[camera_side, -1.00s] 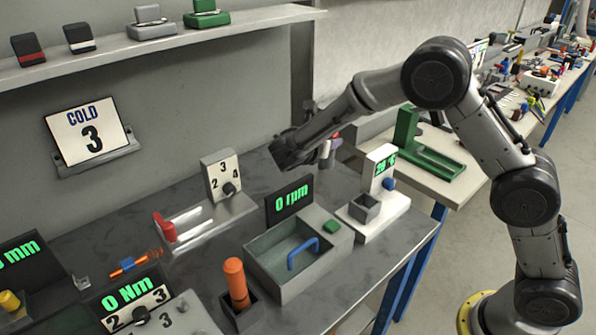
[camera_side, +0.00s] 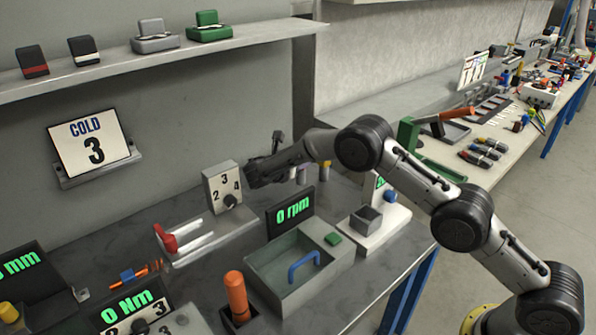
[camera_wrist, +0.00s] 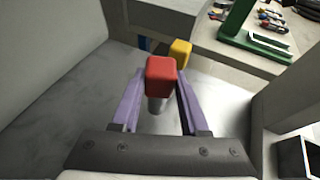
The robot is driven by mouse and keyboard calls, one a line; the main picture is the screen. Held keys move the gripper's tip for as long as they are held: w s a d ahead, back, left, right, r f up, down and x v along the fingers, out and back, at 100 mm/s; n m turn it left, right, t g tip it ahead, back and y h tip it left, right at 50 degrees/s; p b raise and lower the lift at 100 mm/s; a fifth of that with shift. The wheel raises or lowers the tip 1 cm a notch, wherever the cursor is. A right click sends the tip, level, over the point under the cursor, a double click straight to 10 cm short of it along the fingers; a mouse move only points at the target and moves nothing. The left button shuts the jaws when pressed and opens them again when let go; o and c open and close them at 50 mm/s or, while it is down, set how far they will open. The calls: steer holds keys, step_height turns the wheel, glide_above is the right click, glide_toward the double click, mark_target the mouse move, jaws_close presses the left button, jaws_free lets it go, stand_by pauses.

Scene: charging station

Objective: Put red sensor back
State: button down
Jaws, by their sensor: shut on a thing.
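The red sensor (camera_wrist: 160,70) has a red square head on a grey cylindrical body. In the wrist view it sits between the purple fingers of my gripper (camera_wrist: 158,92), which is shut on it. In the side view my gripper (camera_side: 254,179) is above the bench near the back wall, just right of the dial box marked 2, 3, 4 (camera_side: 222,185). The red sensor cannot be made out there. A yellow-headed sensor (camera_wrist: 180,52) stands beyond the red one in the wrist view, with a blue part (camera_wrist: 144,43) left of it.
The rpm display (camera_side: 294,212) and grey tray with a blue handle (camera_side: 262,270) stand in front of my gripper. A white station with a dark cup (camera_side: 367,217) is to the right. A shelf (camera_side: 200,55) overhangs the back left.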

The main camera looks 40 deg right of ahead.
steer(key=shift+w+f, duration=0.1)
steer(key=shift+f, duration=1.55)
steer(key=shift+f, duration=0.15)
steer(key=shift+c, duration=2.1)
jaws_free()
